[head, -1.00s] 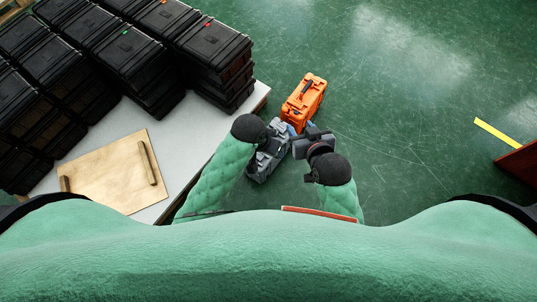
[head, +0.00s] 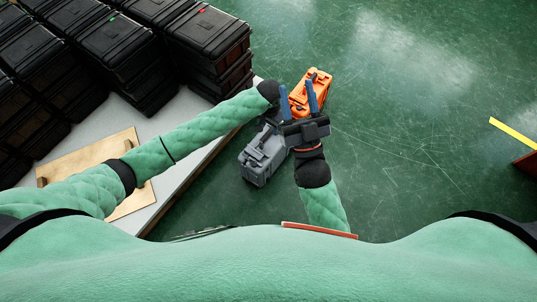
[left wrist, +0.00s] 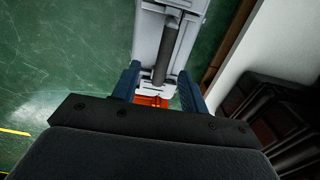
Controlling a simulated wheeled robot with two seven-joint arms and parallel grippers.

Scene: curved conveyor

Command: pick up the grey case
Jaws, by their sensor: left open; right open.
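The orange case (head: 316,82) lies just beyond the grey one. Stacked black cases (head: 210,40) stand on the white table (head: 190,172), with a wooden board (head: 133,200) on it.

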